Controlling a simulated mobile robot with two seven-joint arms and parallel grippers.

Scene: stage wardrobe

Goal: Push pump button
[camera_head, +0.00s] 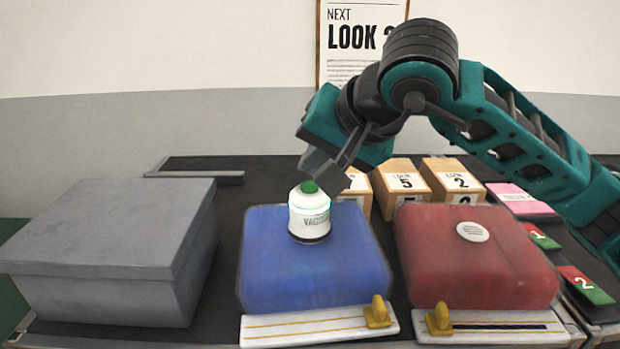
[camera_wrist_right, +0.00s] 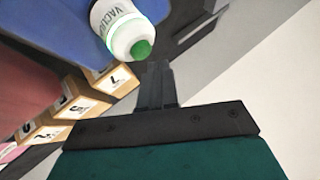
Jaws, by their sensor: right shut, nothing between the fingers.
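The white vacuum pump (camera_head: 310,215) with a green button (camera_head: 309,187) on top stands upright on the blue bag (camera_head: 315,265). In the right wrist view the pump (camera_wrist_right: 118,28) shows with its green button (camera_wrist_right: 141,50) beside my fingertips. My right gripper (camera_head: 325,178) is shut and empty, its fingers pointing down at the button's upper right side. In the wrist view the closed fingers (camera_wrist_right: 156,75) end close to the button. I cannot tell whether they touch it. My left gripper is not in view.
A lidded grey box (camera_head: 110,245) stands left of the blue bag. A red bag (camera_head: 475,265) with a round white valve (camera_head: 472,232) lies to the right. Numbered wooden blocks (camera_head: 402,182) stand behind. White strips with yellow sliders (camera_head: 377,312) lie in front of both bags.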

